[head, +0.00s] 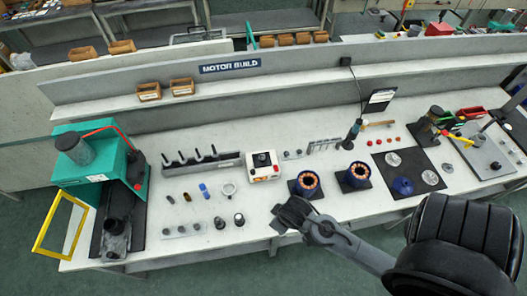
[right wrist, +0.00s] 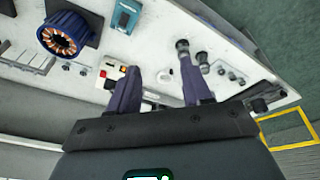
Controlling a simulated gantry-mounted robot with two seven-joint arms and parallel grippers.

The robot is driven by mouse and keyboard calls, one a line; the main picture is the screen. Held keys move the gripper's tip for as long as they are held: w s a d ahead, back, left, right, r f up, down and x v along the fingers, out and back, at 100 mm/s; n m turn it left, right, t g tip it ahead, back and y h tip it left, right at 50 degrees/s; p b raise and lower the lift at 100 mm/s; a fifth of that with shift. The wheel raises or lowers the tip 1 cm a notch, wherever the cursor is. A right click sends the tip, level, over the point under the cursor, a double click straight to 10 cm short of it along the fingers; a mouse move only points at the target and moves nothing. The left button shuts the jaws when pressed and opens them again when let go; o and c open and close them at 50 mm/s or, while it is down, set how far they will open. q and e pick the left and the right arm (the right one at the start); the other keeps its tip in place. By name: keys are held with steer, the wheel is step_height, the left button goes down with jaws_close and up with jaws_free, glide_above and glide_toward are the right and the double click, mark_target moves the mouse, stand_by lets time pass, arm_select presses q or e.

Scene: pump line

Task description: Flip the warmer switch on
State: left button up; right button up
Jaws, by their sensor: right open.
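A white box with a dark top plate and small red controls (head: 263,167) stands mid-bench in the head view. It looks like the warmer, but no label is readable. In the right wrist view, a white box with red and yellow controls (right wrist: 108,76) shows partly behind a finger. The switch position is too small to tell. My right gripper (head: 284,212) is over the bench's front edge, in front of the box and apart from it. Its two fingers are spread and empty in the right wrist view (right wrist: 161,92). My left gripper is not in view.
Two copper-wound blue motor stators (head: 307,184) (head: 357,174) stand right of the box. A white ring (head: 228,189) and several small cylinders (head: 239,219) lie to its left. A tool rack (head: 203,163) is behind these. A green machine (head: 90,160) stands at the left end.

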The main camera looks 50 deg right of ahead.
steer(key=w+d+f+m+h+b, duration=0.2)
steer(key=w+d+f+m+b, duration=0.15)
steer(key=d+f, duration=0.65)
steer(key=m+b, duration=0.4)
steer(key=m, duration=0.1)
glide_toward(276, 167)
steer(key=shift+n, duration=0.25)
steer(key=b+x, duration=0.1)
steer(key=x, duration=0.4)
steer(key=shift+f, duration=0.1)
steer(key=shift+w+d+f+t, duration=0.1)
steer(key=shift+d+f+t, duration=0.05)
steer(key=shift+f, duration=0.3)
steer(key=shift+w+d+f+t, duration=0.15)
steer(key=shift+f, duration=0.35)
jaws_close()
